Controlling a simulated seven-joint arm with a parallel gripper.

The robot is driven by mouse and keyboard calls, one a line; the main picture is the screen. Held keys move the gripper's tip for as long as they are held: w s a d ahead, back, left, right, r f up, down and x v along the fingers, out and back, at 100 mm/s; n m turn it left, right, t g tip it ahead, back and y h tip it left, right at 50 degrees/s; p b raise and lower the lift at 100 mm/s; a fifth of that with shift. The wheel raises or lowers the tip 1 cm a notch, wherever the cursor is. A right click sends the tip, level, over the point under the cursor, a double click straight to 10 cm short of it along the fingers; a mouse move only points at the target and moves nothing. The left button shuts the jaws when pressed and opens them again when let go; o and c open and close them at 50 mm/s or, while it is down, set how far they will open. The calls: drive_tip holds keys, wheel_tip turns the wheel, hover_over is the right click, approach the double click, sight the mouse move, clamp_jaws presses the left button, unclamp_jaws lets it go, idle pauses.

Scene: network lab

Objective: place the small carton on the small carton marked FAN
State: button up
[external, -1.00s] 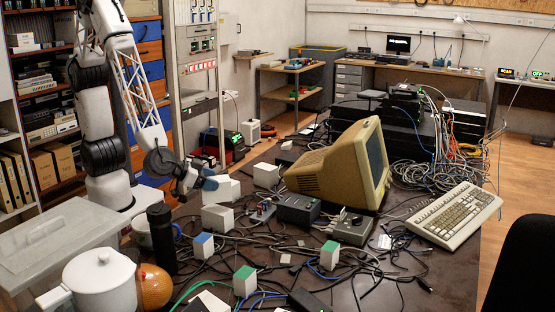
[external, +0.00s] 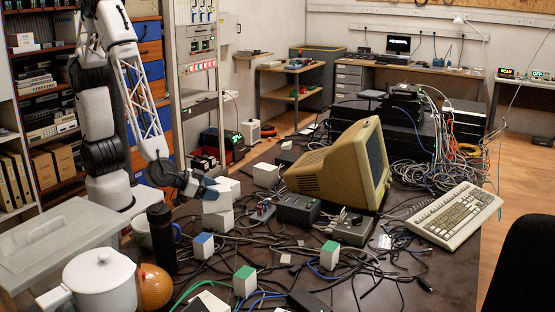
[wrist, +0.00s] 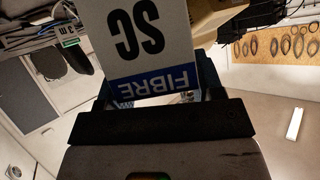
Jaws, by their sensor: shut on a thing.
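My gripper (external: 207,188) is shut on a small white carton, whose face in the wrist view (wrist: 150,40) reads SC and FIBRE, upside down, with a blue band. In the external view, my gripper is at the left-centre of the table, above another small white carton (external: 217,222). White carton faces overlap there, and I cannot tell whether the held carton touches the lower one. No FAN mark is readable, and the lower carton's label is not visible in the wrist view.
A white carton (external: 266,175) stands to the right, near the beige monitor (external: 330,165). Blue-topped (external: 203,246) and green-topped cartons (external: 245,282) stand in front among loose cables. A black cylinder (external: 161,238), a mug and a white pot (external: 104,284) stand to the left.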

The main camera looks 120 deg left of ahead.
drive_tip(key=o, duration=1.4)
drive_tip(key=shift+f, duration=0.1)
drive_tip(key=shift+s+d+r, duration=0.25)
drive_tip(key=shift+d+r, duration=0.05)
drive_tip(key=shift+r, duration=0.05)
drive_tip(key=shift+v, duration=5.55)
drive_tip(key=shift+w+r, duration=0.1)
